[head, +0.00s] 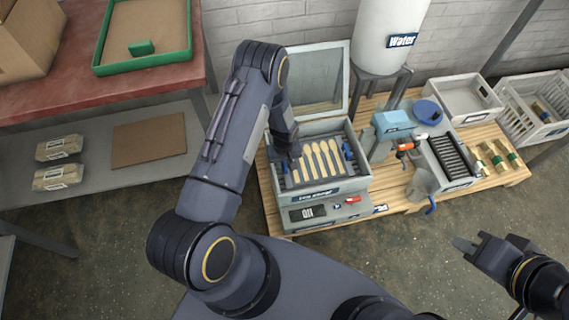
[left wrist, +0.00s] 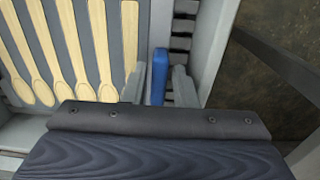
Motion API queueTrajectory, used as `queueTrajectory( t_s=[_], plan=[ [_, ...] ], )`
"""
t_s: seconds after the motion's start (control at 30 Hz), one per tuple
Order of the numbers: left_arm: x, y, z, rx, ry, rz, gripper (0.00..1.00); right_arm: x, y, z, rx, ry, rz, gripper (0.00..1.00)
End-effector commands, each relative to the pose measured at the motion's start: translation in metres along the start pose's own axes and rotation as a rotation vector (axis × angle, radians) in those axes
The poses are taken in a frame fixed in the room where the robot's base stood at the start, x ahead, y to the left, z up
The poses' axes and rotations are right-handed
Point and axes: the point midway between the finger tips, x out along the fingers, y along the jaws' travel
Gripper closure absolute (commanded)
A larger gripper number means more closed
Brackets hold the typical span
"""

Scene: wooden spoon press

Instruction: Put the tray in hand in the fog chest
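The fog chest (head: 325,193) is a grey box with its glass lid (head: 312,78) raised at the back. A dark slatted tray (head: 326,178) bearing several pale wooden spoons (head: 320,160) sits inside its walls. A blue handle (head: 347,152) shows at the tray's right side, another at its left. My left gripper (head: 290,162) is down at the tray's left side, its fingers largely hidden in the head view. In the left wrist view its open fingers (left wrist: 160,88) stand either side of a blue handle (left wrist: 158,72), with narrow gaps. My right gripper (head: 468,244) is empty, off the bench's front right.
Right of the chest stand a blue-topped press (head: 392,122), a dark ribbed rack (head: 452,155) and a grey jug (head: 422,184). A white water tank (head: 388,35) is behind. A red-topped table (head: 110,75) with a green-rimmed tray (head: 145,62) is at left.

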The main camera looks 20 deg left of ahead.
Motion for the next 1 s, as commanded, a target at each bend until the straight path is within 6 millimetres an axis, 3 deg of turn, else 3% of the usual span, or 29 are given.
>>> queueTrajectory(
  t_s=[0.03, 0.3, 0.67, 0.77, 1.0],
  plan=[
    [-0.015, 0.0, 0.0, 0.0, 0.001, 0.001, 0.75, -0.006, -0.003, -0.003, 0.0, 0.0, 0.0, 1.0],
    [-0.074, 0.001, -0.001, 0.001, 0.003, 0.001, 0.75, -0.022, -0.01, -0.011, 0.0, 0.0, 0.0, 1.0],
    [-0.118, 0.0, -0.002, -0.001, 0.002, 0.012, 0.75, -0.03, -0.013, -0.015, 0.0, 0.0, 0.0, 1.0],
    [-0.151, 0.0, -0.005, -0.004, 0.005, 0.048, 0.75, -0.029, -0.013, -0.015, 0.0, 0.0, 0.0, 1.0],
    [-0.279, -0.016, 0.008, 0.042, 0.021, 0.204, 0.75, -0.029, -0.013, -0.015, 0.0, 0.0, 0.0, 1.0]
  ],
)
